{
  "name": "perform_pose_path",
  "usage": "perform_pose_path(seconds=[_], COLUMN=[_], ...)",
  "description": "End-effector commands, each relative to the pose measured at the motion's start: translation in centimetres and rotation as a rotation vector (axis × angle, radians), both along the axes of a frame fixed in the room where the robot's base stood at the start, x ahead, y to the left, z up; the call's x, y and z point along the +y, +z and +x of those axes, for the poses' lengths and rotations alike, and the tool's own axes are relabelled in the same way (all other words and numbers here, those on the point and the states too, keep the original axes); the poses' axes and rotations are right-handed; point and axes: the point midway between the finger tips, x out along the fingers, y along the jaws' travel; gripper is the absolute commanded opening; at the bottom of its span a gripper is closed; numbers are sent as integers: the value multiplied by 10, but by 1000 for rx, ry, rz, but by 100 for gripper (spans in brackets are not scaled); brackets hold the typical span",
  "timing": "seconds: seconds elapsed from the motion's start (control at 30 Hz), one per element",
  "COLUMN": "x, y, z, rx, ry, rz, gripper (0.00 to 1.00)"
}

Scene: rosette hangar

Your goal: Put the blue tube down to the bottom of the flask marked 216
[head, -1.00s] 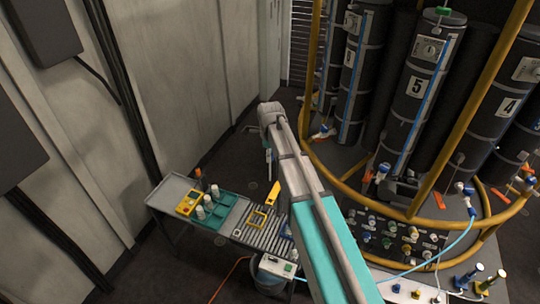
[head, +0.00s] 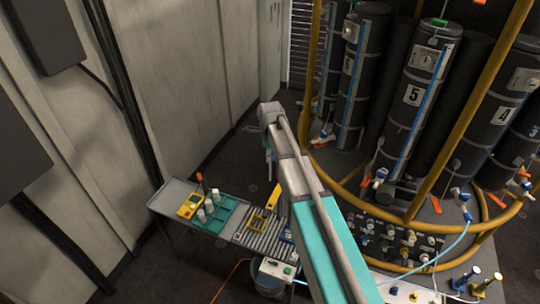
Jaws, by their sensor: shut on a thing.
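My arm runs up from the bottom middle of the head view to its bend. A short grey part of my arm shows below the bend, but my gripper's fingers are not visible. The blue tube cannot be made out.
A yellow rail (head: 468,105) and tall black cylinders (head: 413,95) fill the right. A wall bounds the left.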

Motion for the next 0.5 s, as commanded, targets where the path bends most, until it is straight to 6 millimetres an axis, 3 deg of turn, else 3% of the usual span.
perform_pose_path(seconds=[0.5], x=[0], y=[20], z=[0], rx=[0], ry=[0], rz=[0], gripper=[7])
